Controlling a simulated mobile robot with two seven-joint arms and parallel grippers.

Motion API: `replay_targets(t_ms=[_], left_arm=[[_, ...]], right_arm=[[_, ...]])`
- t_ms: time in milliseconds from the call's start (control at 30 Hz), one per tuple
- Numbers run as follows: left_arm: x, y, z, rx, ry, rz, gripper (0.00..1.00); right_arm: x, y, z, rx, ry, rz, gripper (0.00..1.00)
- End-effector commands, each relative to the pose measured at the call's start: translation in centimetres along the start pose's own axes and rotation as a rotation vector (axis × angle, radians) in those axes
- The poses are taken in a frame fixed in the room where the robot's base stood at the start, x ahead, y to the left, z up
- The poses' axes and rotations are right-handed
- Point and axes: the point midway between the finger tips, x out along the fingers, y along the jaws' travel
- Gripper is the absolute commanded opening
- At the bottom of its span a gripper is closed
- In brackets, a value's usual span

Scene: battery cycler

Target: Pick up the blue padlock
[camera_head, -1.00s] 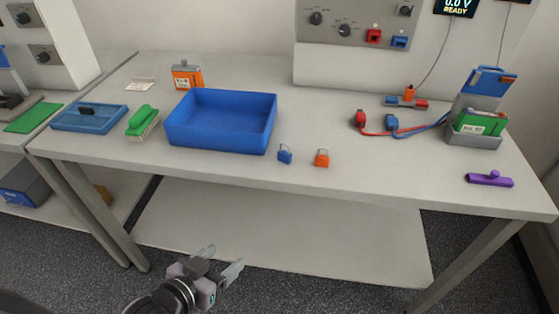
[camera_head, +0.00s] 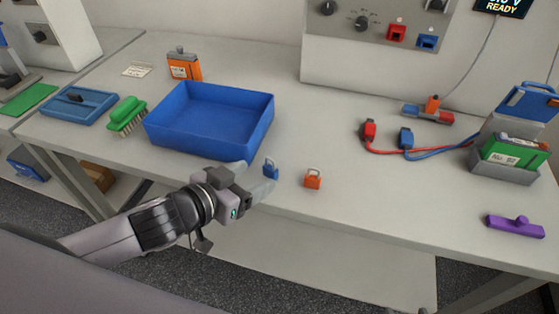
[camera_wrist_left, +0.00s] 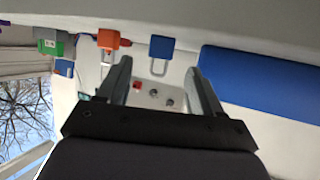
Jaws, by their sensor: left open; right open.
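The blue padlock (camera_head: 271,169) stands upright near the front edge of the table, just right of the blue bin. My left gripper (camera_head: 252,178) is open and empty, its fingertips close to the padlock's left side in the head view. In the left wrist view, which looks upside down, the blue padlock (camera_wrist_left: 161,47) lies between and just beyond the open fingertips of my left gripper (camera_wrist_left: 158,70). I see no contact.
An orange padlock (camera_head: 313,179) stands close to the right of the blue one. The blue bin (camera_head: 165,137) is behind and left. A green brush (camera_head: 128,113) and blue tray (camera_head: 95,108) are further left. A purple object (camera_head: 515,226) lies far right. The front middle-right table is clear.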

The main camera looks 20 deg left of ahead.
Motion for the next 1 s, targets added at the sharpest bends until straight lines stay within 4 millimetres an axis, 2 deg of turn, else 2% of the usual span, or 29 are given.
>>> replay_targets(t_ms=[367, 633, 800, 1000], left_arm=[[3.0, 0.0, -0.3, 0.0, 0.003, 0.0, 0.66], [6.2, -0.1, -0.3, -0.001, 0.002, 0.0, 0.66], [6.9, 0.0, -0.2, 0.0, 0.001, 0.001, 0.66], [6.9, 0.0, -0.2, 0.0, 0.001, 0.001, 0.66]], right_arm=[[-0.5, -0.2, -0.1, 0.001, -0.008, -0.003, 0.66], [-0.7, -0.2, -0.3, 0.001, -0.008, -0.003, 0.66], [-0.7, -0.2, -0.4, 0.001, -0.008, -0.003, 0.66], [-0.7, -0.2, -0.4, 0.001, -0.007, -0.003, 0.66]])
